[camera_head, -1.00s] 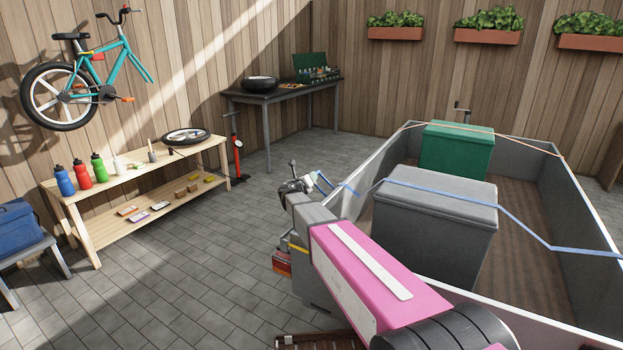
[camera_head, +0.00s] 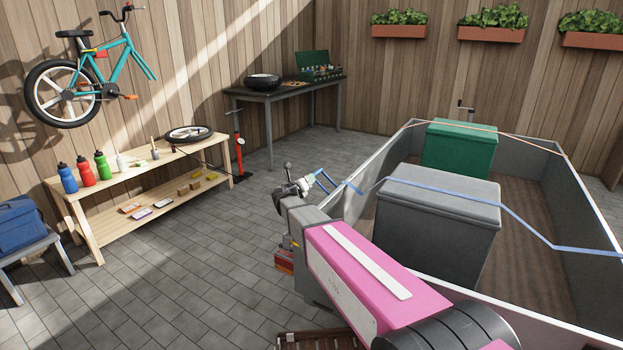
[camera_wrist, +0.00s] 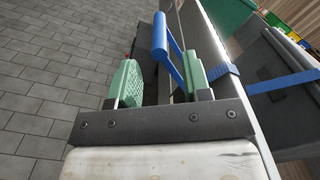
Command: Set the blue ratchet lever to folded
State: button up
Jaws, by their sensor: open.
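The blue ratchet lever (camera_wrist: 165,45) stands out from the trailer's side wall in the wrist view, with a thick blue grip at its end. In the head view it shows as a small blue frame (camera_head: 322,180) just past my gripper (camera_head: 290,182). In the wrist view my gripper (camera_wrist: 158,82) is open, with two green-padded fingers. The lever passes between them in the picture, close to the right finger; I cannot tell whether they touch. A blue strap (camera_head: 520,222) runs from the ratchet over the grey box (camera_head: 440,215). The ratchet body is mostly hidden.
The grey trailer (camera_head: 590,215) holds the grey box and a green box (camera_head: 460,150) under an orange strap. A wooden bench (camera_head: 140,180) with bottles stands at left. The paved floor (camera_head: 190,280) between bench and trailer is largely clear.

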jog(key=shift+v, duration=2.7)
